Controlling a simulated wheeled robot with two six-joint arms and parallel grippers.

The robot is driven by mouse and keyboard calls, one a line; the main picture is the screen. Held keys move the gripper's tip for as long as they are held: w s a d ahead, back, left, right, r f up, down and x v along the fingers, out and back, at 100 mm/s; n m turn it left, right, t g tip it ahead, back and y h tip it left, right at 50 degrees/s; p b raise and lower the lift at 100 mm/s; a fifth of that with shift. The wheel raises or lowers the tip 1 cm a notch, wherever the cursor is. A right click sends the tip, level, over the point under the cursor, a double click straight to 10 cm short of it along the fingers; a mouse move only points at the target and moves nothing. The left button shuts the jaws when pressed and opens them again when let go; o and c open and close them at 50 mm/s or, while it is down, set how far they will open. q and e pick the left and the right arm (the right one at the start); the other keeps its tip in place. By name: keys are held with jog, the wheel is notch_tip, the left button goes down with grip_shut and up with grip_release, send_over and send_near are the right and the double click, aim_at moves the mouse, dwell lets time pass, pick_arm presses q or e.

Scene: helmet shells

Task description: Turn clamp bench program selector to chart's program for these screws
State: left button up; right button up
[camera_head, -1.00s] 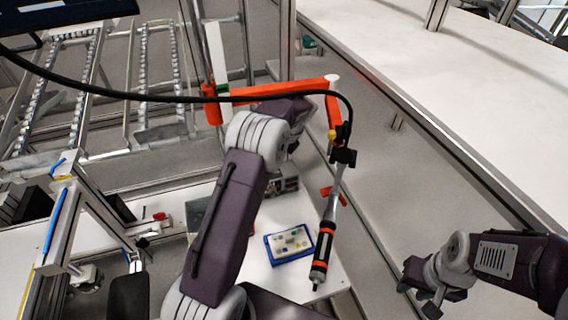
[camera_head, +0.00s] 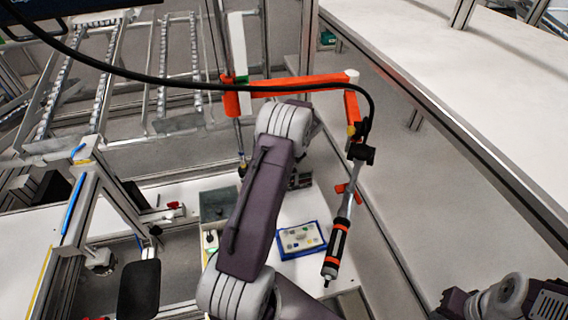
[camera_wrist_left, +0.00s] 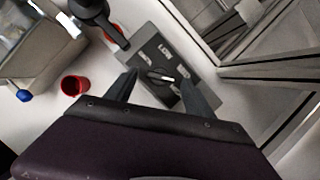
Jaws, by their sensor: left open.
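In the left wrist view a dark grey selector panel (camera_wrist_left: 153,55) carries several small pale labels, too small to read. Its dark selector knob (camera_wrist_left: 160,76) has a white mark lying nearly crosswise in the picture. My left gripper (camera_wrist_left: 160,88) is open, its two fingers apart on either side of the knob; contact cannot be told. In the head view my left arm hides its own gripper and part of the bench. A blue-edged board (camera_head: 302,239) with small coloured items lies on the bench; I cannot tell what they are. My right gripper (camera_head: 452,301) is at the lower right edge, its jaws unclear.
A black and orange screwdriver (camera_head: 337,245) hangs from an orange arm (camera_head: 290,87) right of my left arm. A red cup (camera_wrist_left: 74,85) stands left of the panel in the wrist view. A grey bin (camera_head: 213,205) stands behind my left arm. Metal frames line the left.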

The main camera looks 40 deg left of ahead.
pick_arm(q)
jog(key=shift+a+f, duration=0.1)
jog(key=shift+f, duration=0.1)
grip_shut()
jog(key=shift+s+r+m+p, duration=0.1)
jog(key=shift+r+m+p, duration=0.2)
jog(key=shift+p, duration=0.2)
jog(key=shift+f+m, duration=0.15)
jog(key=shift+m, duration=0.15)
jog(key=shift+f, duration=0.15)
grip_release()
jog(key=v, duration=0.9)
jog(key=shift+b, duration=0.4)
